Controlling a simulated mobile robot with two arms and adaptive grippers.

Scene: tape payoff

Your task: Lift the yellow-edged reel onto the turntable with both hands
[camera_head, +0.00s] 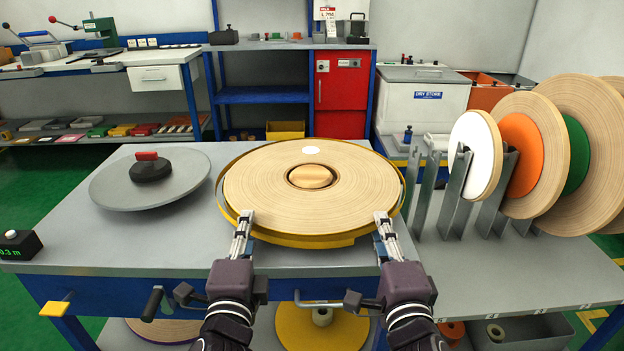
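The yellow-edged reel (262,187), a wide disc of beige wound tape with a round wooden-looking centre and a white spot near its back, is at the middle of the grey bench. Its yellow rim (310,241) shows along the front. A grey round plate (110,186), which looks like the turntable, is left of it, with a black hub and red top (149,166). My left gripper (244,218) is at the reel's front left edge, and my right gripper (383,218) at its front right edge. Their fingertips overlap the rim; whether they are closed on it is unclear. What lies under the reel is hidden.
Several reels, including a white-faced one (470,142) and an orange-faced one (520,140), stand upright in a grey rack at right. A black box with a green display (18,244) is at the left edge. The bench front left is clear.

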